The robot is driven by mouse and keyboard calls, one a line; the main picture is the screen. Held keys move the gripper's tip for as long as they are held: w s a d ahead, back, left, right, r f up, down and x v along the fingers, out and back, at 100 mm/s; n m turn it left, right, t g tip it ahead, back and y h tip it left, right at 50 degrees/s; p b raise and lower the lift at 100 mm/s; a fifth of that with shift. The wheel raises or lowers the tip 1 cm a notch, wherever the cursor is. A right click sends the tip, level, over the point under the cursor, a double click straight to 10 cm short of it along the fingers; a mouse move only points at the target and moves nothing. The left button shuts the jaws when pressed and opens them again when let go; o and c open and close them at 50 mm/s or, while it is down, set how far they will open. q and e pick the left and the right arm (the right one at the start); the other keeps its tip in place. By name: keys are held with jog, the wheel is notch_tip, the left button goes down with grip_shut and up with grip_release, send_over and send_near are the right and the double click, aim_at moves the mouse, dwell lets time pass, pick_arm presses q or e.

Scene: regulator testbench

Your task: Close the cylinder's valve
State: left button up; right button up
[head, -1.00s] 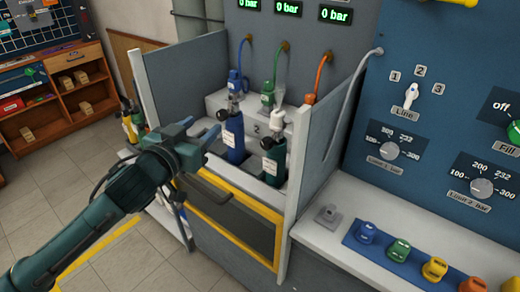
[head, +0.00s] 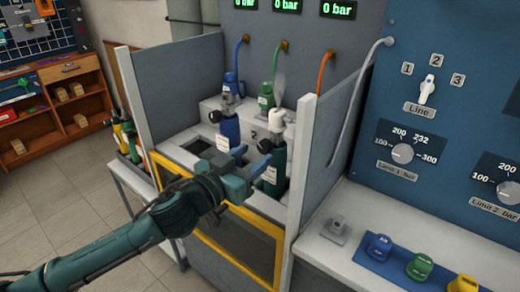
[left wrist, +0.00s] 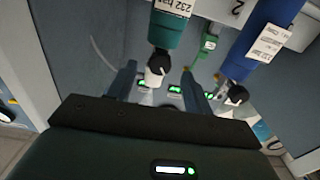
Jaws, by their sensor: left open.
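A dark green cylinder (head: 275,168) with a white valve top (head: 277,122) stands in the right bay of the filling cabinet. A blue cylinder (head: 229,132) stands in the bay to its left. My left gripper (head: 262,156) is open and empty, in front of the green cylinder in the head view. In the left wrist view, the green cylinder (left wrist: 169,30) and its black-and-white valve knob (left wrist: 156,68) show between the open fingers, with no clear contact. The blue cylinder (left wrist: 262,42) shows to the right, with its black knob (left wrist: 236,95). My right gripper is out of view.
Grey side panels (head: 318,150) flank the bays. Blue, green and orange hoses (head: 322,72) hang from the back wall. A control panel (head: 440,110) with a line selector and limit dials is at the right, above a shelf with coloured caps (head: 418,267).

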aim_at(262, 149)
pick_arm(q)
jog(key=shift+x, duration=1.7)
jog(key=c, duration=1)
jog(key=m+p, duration=0.3)
jog(key=shift+r+m, duration=0.1)
jog(key=shift+m, duration=0.2)
jog(key=shift+m+p, duration=1.25)
jog(key=shift+m, duration=0.85)
